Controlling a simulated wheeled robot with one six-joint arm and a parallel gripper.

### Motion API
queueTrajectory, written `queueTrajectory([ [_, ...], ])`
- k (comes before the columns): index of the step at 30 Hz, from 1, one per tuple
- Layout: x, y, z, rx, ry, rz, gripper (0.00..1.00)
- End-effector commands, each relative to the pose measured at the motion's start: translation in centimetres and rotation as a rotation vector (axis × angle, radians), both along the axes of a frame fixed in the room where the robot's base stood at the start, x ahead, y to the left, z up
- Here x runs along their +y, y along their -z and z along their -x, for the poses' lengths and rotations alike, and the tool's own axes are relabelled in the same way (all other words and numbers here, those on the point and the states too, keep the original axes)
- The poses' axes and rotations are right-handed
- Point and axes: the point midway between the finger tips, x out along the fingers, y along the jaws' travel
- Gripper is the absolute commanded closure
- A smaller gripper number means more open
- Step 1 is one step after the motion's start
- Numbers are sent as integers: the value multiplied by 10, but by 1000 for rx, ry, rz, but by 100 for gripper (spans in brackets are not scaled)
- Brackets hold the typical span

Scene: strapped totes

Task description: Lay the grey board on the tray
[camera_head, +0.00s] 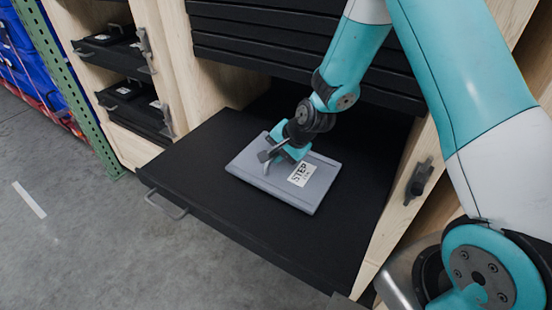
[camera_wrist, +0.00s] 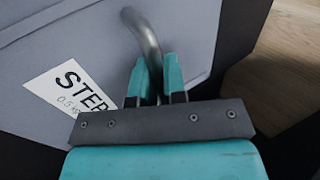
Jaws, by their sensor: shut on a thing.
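The grey board (camera_head: 315,197) is a flat panel with a white label reading "STEP". In the head view it lies flat over the middle of the black tray (camera_head: 215,165), which is pulled out of the wooden cabinet. I cannot tell whether its underside touches the tray. My gripper (camera_head: 269,160) is at the board's upper left part. In the wrist view my gripper (camera_wrist: 157,92) is shut on the board's curved metal handle (camera_wrist: 143,38). The board (camera_wrist: 75,40) fills much of that view, with its label partly hidden by the gripper.
The tray has a metal pull handle (camera_head: 165,205) at its front left. Black drawers (camera_head: 290,40) are stacked above it. A wooden side panel (camera_head: 405,215) with a black latch (camera_head: 418,180) stands at the right. The tray around the board is bare.

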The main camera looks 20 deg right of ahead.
Motion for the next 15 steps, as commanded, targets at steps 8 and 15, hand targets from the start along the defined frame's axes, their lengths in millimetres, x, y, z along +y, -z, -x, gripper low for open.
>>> queueTrajectory([
  [8, 0, 22, -1, -2, 0, 0, 100],
  [15, 0, 22, 0, 0, 0, 0, 62],
])
